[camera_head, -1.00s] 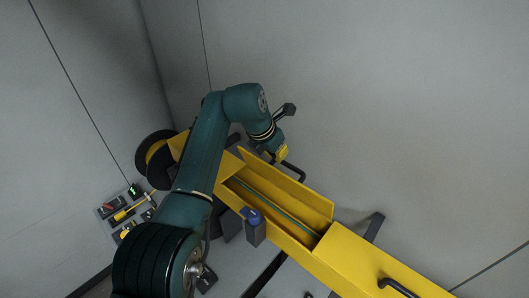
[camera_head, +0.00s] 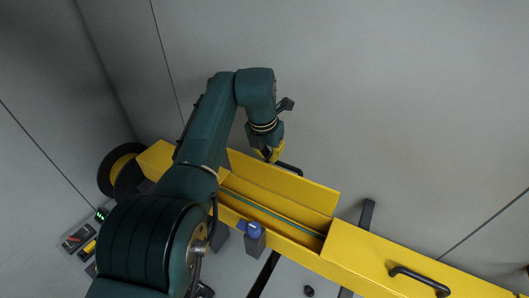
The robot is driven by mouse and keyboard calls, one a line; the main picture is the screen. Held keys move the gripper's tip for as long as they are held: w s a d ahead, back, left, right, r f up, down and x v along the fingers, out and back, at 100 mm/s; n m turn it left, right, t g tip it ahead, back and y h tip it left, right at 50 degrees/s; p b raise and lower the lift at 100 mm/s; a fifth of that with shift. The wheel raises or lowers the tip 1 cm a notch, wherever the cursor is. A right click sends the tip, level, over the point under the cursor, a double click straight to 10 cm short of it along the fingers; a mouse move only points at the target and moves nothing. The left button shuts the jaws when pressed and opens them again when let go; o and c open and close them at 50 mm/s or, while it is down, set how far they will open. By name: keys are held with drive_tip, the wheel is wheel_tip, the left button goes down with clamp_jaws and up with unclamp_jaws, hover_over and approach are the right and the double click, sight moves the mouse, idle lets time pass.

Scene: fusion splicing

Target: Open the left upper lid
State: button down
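The long yellow box (camera_head: 300,251) crosses the lower middle of the view. Its left upper lid (camera_head: 285,183) stands swung open along the back edge, baring a trough with a green cable (camera_head: 272,212) along it. The lid's black handle (camera_head: 290,168) shows behind its top edge. My gripper (camera_head: 270,156), with yellow on its fingers, points down beside the handle's left end, behind the lid. I cannot tell whether it touches the handle or how far its fingers are apart. My arm hides the lid's left end.
The right lid (camera_head: 375,257) is closed, with a black handle (camera_head: 420,281). A blue-topped block (camera_head: 254,238) stands at the box's front. A dark reel (camera_head: 118,170) and tools (camera_head: 78,240) are at left. The grey wall behind is clear.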

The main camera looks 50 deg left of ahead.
idle(0.4)
drive_tip(key=v, duration=1.2)
drive_tip(key=shift+w+d, duration=0.1)
